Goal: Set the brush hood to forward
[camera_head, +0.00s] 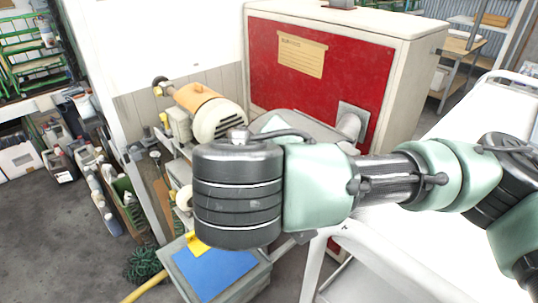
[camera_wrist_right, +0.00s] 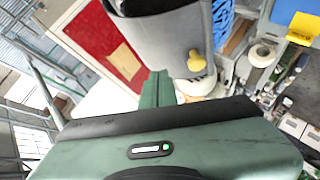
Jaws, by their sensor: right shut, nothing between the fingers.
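In the right wrist view a curved grey brush hood (camera_wrist_right: 165,45) fills the top middle, with a yellow knob (camera_wrist_right: 195,62) on its lower right side. Blue bristles (camera_wrist_right: 223,20) show just right of the hood. My right gripper (camera_wrist_right: 158,80) is shut and empty, its green fingers at the hood's lower edge; I cannot tell whether they touch it. In the head view my right arm comes in from the right, and its wrist covers the gripper and much of the machine. The orange and cream motor (camera_head: 208,110) shows behind it. My left gripper is not in view.
A red-fronted cabinet (camera_head: 345,70) stands behind the machine. A grey box with a blue top (camera_head: 212,270) is below my wrist. A white table (camera_head: 440,125) is at right.

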